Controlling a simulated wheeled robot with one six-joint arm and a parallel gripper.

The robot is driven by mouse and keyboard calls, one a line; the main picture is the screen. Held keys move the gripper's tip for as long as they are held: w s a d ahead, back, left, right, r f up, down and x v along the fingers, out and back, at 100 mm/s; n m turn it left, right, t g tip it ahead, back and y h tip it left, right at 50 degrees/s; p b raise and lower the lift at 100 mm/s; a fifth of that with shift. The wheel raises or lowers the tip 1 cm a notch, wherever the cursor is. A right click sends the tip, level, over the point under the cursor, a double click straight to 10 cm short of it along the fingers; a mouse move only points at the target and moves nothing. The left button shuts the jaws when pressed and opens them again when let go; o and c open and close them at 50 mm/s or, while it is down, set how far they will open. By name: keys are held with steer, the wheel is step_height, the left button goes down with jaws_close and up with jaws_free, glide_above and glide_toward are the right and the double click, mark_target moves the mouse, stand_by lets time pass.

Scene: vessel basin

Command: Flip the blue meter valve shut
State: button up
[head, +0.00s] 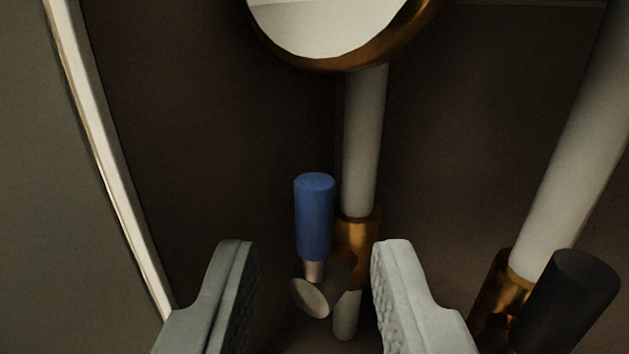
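The blue meter valve has a blue handle (314,217) that points up, with a metal stem and round hub (311,297) below it. It sits in front of a brass fitting (358,243) on a thin white pipe. My gripper (310,254) is open, with one grey finger on each side of the valve. The handle and hub show between the fingers with gaps on both sides. I see no contact. How far the fingertips are from the handle in depth is hard to tell.
A brass-rimmed meter with a white face (330,22) is above on the same pipe. At right, a black handle (569,302) stands by a brass fitting on a thicker white pipe (577,165). A pale edge strip (101,130) runs down the left. Dark walls lie behind.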

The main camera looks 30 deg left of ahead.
steer(key=shift+x, duration=1.35)
jaws_close()
steer(key=shift+d, duration=0.1)
steer(key=shift+d+f+m+t+h, duration=0.45)
steer(key=shift+m+t, duration=0.8)
steer(key=shift+m, duration=1.1)
steer(key=shift+d+f+m+t+h, duration=0.3)
steer(key=shift+d+f+m+t, duration=0.35)
steer(key=shift+m+t, duration=1.15)
steer(key=shift+d+f+m+t+h, duration=0.4)
steer(key=shift+f+m+t, duration=0.3)
steer(key=shift+m, duration=2.15)
